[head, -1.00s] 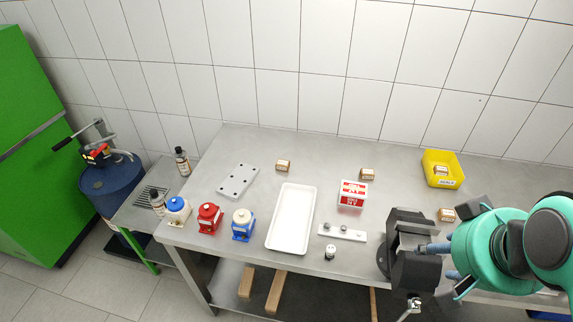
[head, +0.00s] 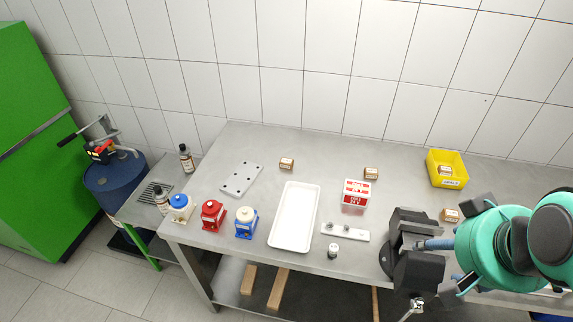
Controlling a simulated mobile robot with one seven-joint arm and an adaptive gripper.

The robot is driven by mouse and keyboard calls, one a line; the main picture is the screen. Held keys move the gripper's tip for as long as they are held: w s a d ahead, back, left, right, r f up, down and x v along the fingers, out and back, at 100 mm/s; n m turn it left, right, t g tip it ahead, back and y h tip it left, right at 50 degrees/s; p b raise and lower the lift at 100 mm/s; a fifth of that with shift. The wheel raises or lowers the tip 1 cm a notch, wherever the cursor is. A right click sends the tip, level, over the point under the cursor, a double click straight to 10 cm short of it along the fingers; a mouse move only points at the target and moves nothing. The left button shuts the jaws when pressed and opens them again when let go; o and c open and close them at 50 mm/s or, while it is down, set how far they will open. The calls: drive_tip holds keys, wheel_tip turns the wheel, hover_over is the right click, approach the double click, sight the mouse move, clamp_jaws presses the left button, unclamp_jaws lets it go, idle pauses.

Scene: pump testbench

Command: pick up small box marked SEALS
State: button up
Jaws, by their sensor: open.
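Several small brown boxes with pale labels are in the head view. One box (head: 287,164) stands at the back left of the bench and another box (head: 371,173) at the back middle. A third box (head: 445,171) is in the yellow bin (head: 434,165), and a further box (head: 450,214) stands in front of the bin, close to my arm. Their lettering is too small to read, so I cannot tell which says SEALS. My gripper (head: 445,261) is open at the right, beside the dark vise, apart from the boxes. Part of it is hidden by my teal wrist.
The dark vise (head: 410,245) stands at the bench's front right. A white tray (head: 294,218), red-and-white box (head: 355,195), perforated plate (head: 241,179), metal bar (head: 345,232) and several small pumps (head: 213,214) occupy the bench. Free surface lies along the back.

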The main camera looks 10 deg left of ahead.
drive_tip(key=w+a+r, duration=0.1)
drive_tip(key=w+a, duration=0.2)
drive_tip(key=w, duration=0.6)
drive_tip(key=w+a+r, duration=0.2)
drive_tip(key=w+a, duration=0.1)
drive_tip(key=w, duration=0.6)
drive_tip(key=w+a+f+b, duration=0.1)
drive_tip(key=w+a+f, duration=0.3)
drive_tip(key=w+a, duration=0.8)
drive_tip(key=w+a+f, duration=0.9)
drive_tip(key=a+f, duration=0.2)
drive_tip(key=a, duration=0.1)
drive_tip(key=w+a+f+g, duration=0.1)
drive_tip(key=w+a+f, duration=0.9)
drive_tip(key=a+f, duration=0.1)
drive_tip(key=shift+a+m+b, duration=0.4)
drive_tip(key=shift+a, duration=0.25)
drive_tip(key=b, duration=0.1)
hover_over(286, 163)
drive_tip(key=s, duration=0.2)
drive_tip(key=shift+w+a+f, duration=0.1)
drive_tip(key=shift+w+f, duration=0.05)
drive_tip(key=shift+f, duration=1.85)
drive_tip(key=shift+w+f, duration=0.1)
drive_tip(key=shift+f, duration=1.85)
